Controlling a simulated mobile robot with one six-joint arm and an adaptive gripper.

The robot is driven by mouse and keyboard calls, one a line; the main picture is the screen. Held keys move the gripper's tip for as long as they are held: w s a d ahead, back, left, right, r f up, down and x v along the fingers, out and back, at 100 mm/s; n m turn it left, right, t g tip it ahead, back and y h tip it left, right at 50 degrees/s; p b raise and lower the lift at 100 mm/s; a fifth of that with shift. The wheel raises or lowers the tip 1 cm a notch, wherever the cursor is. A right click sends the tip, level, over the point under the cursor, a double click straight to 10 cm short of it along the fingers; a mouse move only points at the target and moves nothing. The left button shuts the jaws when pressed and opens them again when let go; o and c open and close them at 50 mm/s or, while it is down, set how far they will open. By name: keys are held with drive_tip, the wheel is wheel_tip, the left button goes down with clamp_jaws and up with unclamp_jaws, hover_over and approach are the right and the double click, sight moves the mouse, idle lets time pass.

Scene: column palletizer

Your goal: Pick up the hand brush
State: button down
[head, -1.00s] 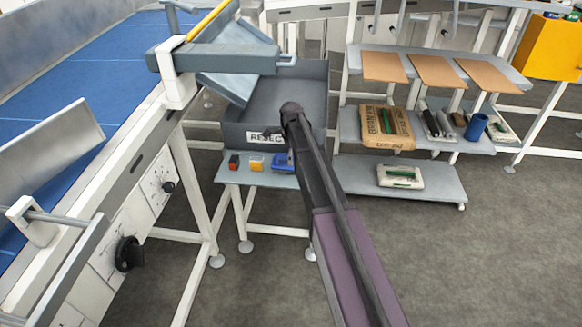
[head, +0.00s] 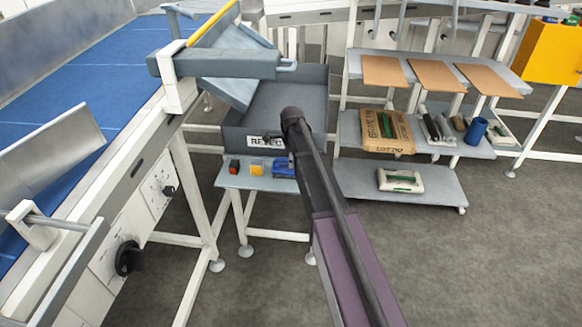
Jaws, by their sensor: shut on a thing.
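My arm reaches up the middle of the head view, and its dark wrist sits in front of the grey reject bin. My gripper (head: 274,137) shows only as a small dark piece left of the wrist, by the bin's label. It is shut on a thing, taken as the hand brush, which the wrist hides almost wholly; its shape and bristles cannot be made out. A blue item (head: 284,170) lies at the small table's right end, partly behind my arm; I cannot tell what it is.
The small table (head: 228,179) also bears a red item (head: 234,166) and a yellow item (head: 256,168). The reject bin (head: 318,90) stands behind it. A blue conveyor (head: 80,75) is at left. A shelf rack (head: 420,172) with a sack stands at right. Floor at lower right is clear.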

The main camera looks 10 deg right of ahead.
drive_tip(key=shift+r, duration=0.15)
wheel_tip(320, 180, up, 3)
drive_tip(key=p, duration=0.3)
drive_tip(key=s+d+p, duration=0.1)
drive_tip(key=s+d, duration=0.1)
drive_tip(key=s, duration=0.5)
drive_tip(key=s+d+r+p, duration=0.1)
drive_tip(key=s+d, duration=0.1)
drive_tip(key=s, duration=0.6)
drive_tip(key=shift+s+d+r, duration=0.2)
drive_tip(key=shift+r, duration=0.1)
drive_tip(key=c, duration=1.1)
unclamp_jaws()
clamp_jaws()
drive_tip(key=shift+r+p, duration=2.4)
drive_tip(key=shift+r, duration=0.05)
drive_tip(key=shift+s+f, duration=0.1)
drive_tip(key=shift+s, duration=0.05)
